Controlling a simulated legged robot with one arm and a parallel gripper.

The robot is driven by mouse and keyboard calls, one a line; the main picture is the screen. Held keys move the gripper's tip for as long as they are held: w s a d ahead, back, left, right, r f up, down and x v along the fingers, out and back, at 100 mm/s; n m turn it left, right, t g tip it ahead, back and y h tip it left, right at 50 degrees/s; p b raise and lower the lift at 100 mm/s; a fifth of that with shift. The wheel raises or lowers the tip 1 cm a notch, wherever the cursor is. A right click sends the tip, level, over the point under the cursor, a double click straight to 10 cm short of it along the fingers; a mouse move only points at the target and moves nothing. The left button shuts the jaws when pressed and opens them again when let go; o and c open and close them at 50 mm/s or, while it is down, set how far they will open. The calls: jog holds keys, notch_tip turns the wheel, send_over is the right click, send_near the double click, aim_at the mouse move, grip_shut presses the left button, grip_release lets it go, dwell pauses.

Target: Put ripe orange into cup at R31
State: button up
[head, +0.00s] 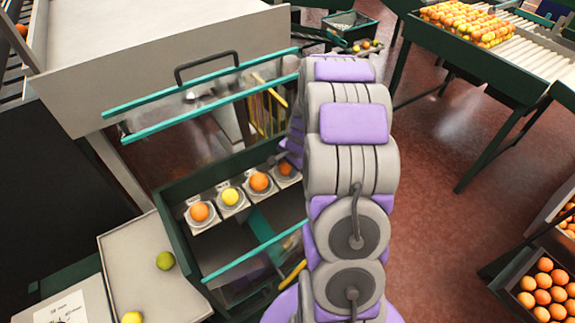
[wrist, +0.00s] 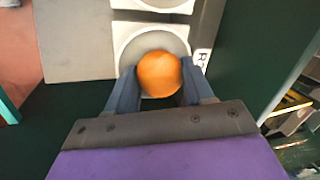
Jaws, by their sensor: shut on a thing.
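In the wrist view my gripper (wrist: 160,90) is shut on an orange fruit (wrist: 158,74), with one finger on each side of it. The fruit is over a round white cup (wrist: 128,45); I cannot tell whether it touches the cup. A label beginning with "R" is beside this cup, partly hidden by a finger. In the head view a row of cups holds an orange fruit (head: 199,212), a yellow fruit (head: 230,196), another orange fruit (head: 259,182) and one more (head: 285,169) beside my arm. My gripper is hidden behind my arm there.
A tray (head: 118,250) at the lower left holds a green fruit (head: 165,261) and a yellow one (head: 132,318). Teal rails (head: 200,95) cross above the green bin (head: 178,245). A crate of oranges (head: 528,318) stands at the lower right. The red floor (head: 430,150) is clear.

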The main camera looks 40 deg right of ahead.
jog(key=o, duration=0.9)
jog(key=shift+a, duration=0.2)
jog(key=shift+c, duration=0.2)
